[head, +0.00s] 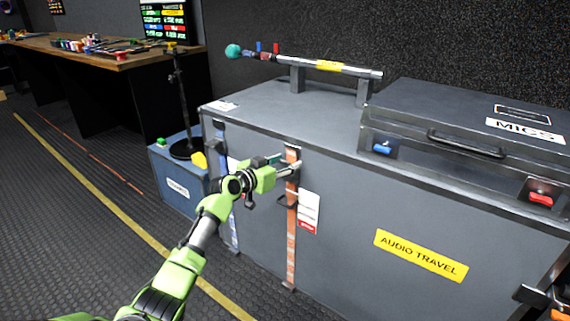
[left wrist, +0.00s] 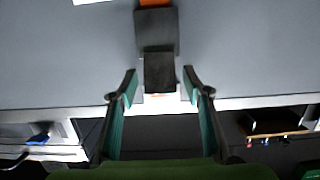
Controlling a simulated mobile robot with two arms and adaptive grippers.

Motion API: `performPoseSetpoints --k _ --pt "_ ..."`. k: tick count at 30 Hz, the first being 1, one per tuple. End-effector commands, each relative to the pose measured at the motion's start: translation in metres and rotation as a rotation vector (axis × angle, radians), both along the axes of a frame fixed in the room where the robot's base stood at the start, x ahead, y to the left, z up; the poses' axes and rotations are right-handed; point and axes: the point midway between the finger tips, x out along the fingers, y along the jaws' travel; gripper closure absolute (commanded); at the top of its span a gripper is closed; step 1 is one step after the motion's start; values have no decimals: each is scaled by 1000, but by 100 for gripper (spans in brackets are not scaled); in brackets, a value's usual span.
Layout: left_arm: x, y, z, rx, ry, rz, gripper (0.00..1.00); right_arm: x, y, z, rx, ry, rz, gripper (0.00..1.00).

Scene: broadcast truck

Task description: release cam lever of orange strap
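The orange strap (head: 291,232) runs vertically down the front of the grey case, with a white tag beside it. Its dark cam buckle with lever (left wrist: 159,68) shows in the left wrist view, with bits of orange above and below it. In the head view the buckle is mostly hidden by my left gripper (head: 289,163), which is at the strap's upper part. In the left wrist view my left gripper (left wrist: 159,75) is open, one finger on each side of the lever's end, with gaps visible.
The case lid carries a rail handle (head: 330,67) and a smaller MICS case (head: 470,120). A blue strap (head: 234,235) is left of the orange one. A blue box (head: 178,187) and a stand (head: 178,100) are further left. Floor is clear at left.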

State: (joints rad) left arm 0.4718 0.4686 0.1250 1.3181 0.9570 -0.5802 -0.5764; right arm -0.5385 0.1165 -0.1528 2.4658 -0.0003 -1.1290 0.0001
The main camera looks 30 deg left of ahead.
Motion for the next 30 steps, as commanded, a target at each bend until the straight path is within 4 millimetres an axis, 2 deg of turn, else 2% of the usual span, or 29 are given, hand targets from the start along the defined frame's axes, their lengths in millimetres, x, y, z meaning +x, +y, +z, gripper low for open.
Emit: performPoseSetpoints --k 5,11,24,30 --pt "-1 0 0 0 0 0 56 0 0 0 0 -1 0 60" --pt "-18 2 2 3 2 0 56 0 0 0 0 -1 0 60" --pt "-93 8 17 3 2 -1 56 0 0 0 0 -1 0 60" --pt "-112 10 22 1 1 0 56 0 0 0 0 -1 0 60"
